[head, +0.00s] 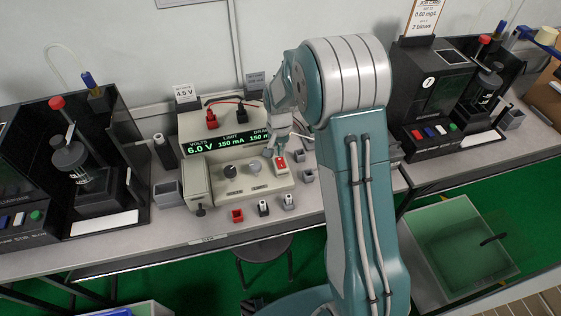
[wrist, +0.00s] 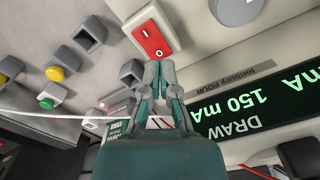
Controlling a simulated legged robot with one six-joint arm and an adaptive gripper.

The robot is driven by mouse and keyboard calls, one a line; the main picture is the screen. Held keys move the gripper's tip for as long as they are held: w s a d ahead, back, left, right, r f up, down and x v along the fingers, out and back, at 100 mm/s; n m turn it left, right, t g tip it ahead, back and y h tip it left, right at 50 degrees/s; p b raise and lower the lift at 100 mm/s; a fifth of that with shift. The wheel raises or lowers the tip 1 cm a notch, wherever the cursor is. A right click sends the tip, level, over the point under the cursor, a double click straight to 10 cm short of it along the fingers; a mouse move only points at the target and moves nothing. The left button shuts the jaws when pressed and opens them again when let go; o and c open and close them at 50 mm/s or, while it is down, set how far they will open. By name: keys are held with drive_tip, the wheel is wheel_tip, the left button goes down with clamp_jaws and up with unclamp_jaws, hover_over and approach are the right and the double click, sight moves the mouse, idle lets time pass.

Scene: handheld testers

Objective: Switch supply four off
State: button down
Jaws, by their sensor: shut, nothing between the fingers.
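Supply four (head: 212,165) is a beige bench unit with a lit green display reading 6.0 V, 150 mA and 150 mA. Its label in the wrist view (wrist: 232,84) reads FOUR. Its red rocker switch (head: 281,163) sits at the lower right of the front. In the wrist view the switch (wrist: 150,37) shows the O mark at the end nearer my fingertips and the I mark at the far end. My gripper (wrist: 158,66) is shut and empty, tips right by the O end; I cannot tell if they touch. In the head view my gripper (head: 276,152) is partly hidden by my arm.
Two dials (head: 242,168) sit left of the switch. Red and black plugs (head: 211,118) with leads are on top of the supply. Black testers stand left (head: 92,190) and right (head: 440,85).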

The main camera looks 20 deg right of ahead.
drive_tip(key=shift+f, duration=1.1)
idle(0.6)
drive_tip(key=shift+r, duration=3.5)
drive_tip(key=shift+r, duration=0.2)
wheel_tip(320, 180, up, 9)
drive_tip(key=n+t, duration=0.1)
hover_over(279, 159)
drive_tip(key=s, duration=0.5)
drive_tip(key=s+r+n+t, duration=0.3)
drive_tip(key=s+r, duration=0.6)
drive_tip(key=s, duration=0.4)
drive_tip(key=s+r+n+t, duration=0.1)
drive_tip(key=s+n, duration=0.1)
drive_tip(key=s, duration=0.7)
drive_tip(key=shift+s+r+t, duration=0.15)
drive_tip(key=shift+s+t, duration=0.15)
